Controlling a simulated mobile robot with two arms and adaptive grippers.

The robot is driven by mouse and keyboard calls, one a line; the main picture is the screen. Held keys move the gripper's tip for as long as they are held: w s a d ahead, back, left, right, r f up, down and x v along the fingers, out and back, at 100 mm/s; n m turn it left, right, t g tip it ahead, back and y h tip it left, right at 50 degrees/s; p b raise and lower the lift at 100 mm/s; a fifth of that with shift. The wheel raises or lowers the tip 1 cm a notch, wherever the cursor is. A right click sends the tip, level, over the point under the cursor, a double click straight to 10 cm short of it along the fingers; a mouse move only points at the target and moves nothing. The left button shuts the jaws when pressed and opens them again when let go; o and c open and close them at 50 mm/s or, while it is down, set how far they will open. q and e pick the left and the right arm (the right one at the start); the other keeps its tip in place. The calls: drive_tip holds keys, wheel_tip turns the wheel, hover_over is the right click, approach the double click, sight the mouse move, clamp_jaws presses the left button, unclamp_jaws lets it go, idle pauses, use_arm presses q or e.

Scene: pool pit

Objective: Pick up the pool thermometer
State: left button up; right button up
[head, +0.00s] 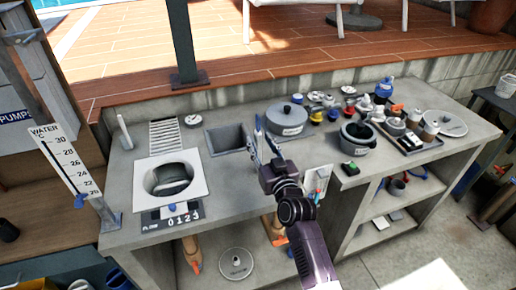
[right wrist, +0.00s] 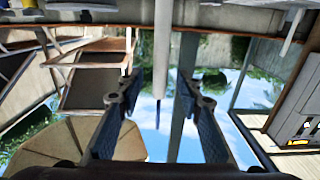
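In the head view the fingers and a slim blue-and-white upright piece overlap, so the tube is hard to separate. A white water temperature scale (head: 64,160) stands at the counter's left. My left gripper is not in view.
The grey counter (head: 230,178) holds a square basin (head: 227,138), a lidded grey pot (head: 287,118), a dark pot (head: 357,138) and several small bottles at right. A white skimmer plate (head: 170,178) and an upright white stick (head: 125,132) are at left.

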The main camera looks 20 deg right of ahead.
drive_tip(key=shift+w, duration=1.15)
drive_tip(key=shift+c, duration=0.6)
clamp_jaws()
